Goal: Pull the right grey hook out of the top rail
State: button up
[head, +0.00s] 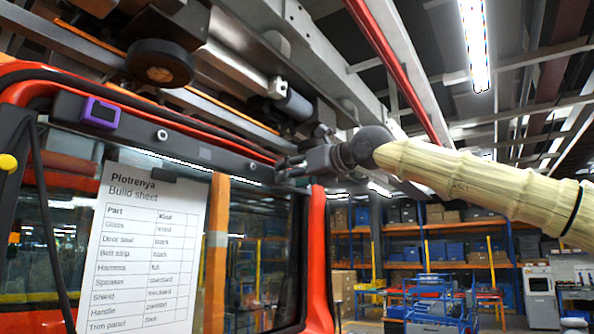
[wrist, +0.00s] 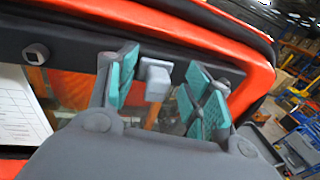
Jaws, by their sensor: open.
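The dark grey top rail (head: 215,152) runs along the top of the red door frame in the head view; it also crosses the wrist view (wrist: 75,54). The right grey hook (wrist: 156,82) shows in the wrist view as a small light-grey block standing out from the rail. My gripper (head: 288,171) is at the right end of the rail. Its teal-padded fingers are open (wrist: 165,80), one on each side of the hook, with visible gaps. In the head view I cannot make out the hook at my gripper.
A small grey fitting (head: 162,135) sits further left on the rail, beside a purple clip (head: 100,113). A build sheet (head: 145,250) hangs below the rail. An orange strip (head: 213,255) stands right of it. The red door frame (head: 318,260) is close below my gripper.

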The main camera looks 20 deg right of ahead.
jog(key=shift+w+f, duration=0.1)
jog(key=shift+w, duration=0.15)
jog(key=shift+s+r, duration=0.2)
jog(key=shift+s, duration=0.3)
jog(key=c, duration=0.7)
grip_shut()
jog(key=shift+f, duration=0.25)
jog(key=shift+s+d, duration=0.1)
jog(key=shift+s+d+r, duration=0.1)
jog(key=shift+s+d, duration=0.1)
jog(key=shift+d, duration=0.15)
jog(key=shift+s, duration=0.1)
